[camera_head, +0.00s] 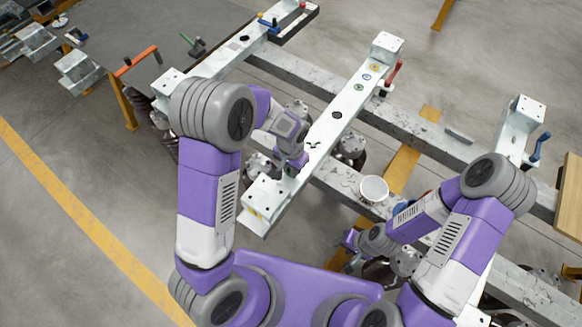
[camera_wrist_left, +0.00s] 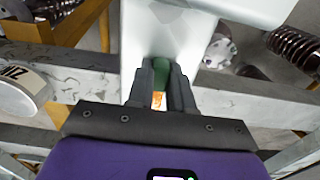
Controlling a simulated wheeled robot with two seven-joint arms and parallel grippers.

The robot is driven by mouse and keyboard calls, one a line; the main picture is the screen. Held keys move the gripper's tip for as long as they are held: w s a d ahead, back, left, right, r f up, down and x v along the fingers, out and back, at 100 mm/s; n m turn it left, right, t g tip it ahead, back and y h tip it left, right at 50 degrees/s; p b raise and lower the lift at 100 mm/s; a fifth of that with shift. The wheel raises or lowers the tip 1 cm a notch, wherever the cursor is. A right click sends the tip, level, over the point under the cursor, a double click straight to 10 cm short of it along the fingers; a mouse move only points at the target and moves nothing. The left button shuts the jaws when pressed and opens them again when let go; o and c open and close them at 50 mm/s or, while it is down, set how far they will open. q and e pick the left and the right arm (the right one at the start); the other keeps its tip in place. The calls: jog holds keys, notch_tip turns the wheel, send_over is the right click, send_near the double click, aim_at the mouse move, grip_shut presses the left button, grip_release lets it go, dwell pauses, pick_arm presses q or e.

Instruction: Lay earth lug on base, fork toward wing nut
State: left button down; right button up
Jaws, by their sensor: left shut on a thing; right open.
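My left gripper (camera_head: 291,168) is over the near part of a long white beam (camera_head: 328,130), which seems to be the base. In the left wrist view the gripper (camera_wrist_left: 161,85) is shut on a small green and orange piece (camera_wrist_left: 161,70), which seems to be the earth lug. Its fork is hidden, and I cannot tell whether it touches the beam. A small dark winged shape (camera_head: 312,145) on the beam, beside the gripper, may be the wing nut. My right gripper (camera_head: 349,240) is open and low, right of the beam's near end.
A white cup-like container (camera_head: 374,189) stands right of the beam; it also shows in the left wrist view (camera_wrist_left: 20,95). Coloured rings (camera_head: 366,77) and a red-handled clamp (camera_head: 393,73) are at the beam's far end. Grey cross rails (camera_head: 415,129) run beneath.

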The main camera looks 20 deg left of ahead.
pick_arm(q)
jog(key=c, duration=0.9)
grip_release()
jog(key=shift+c, duration=0.2)
notch_tip(320, 180, up, 7)
jog(key=shift+r+p, duration=0.15)
jog(key=shift+p, duration=0.9)
jog(key=shift+r, duration=0.15)
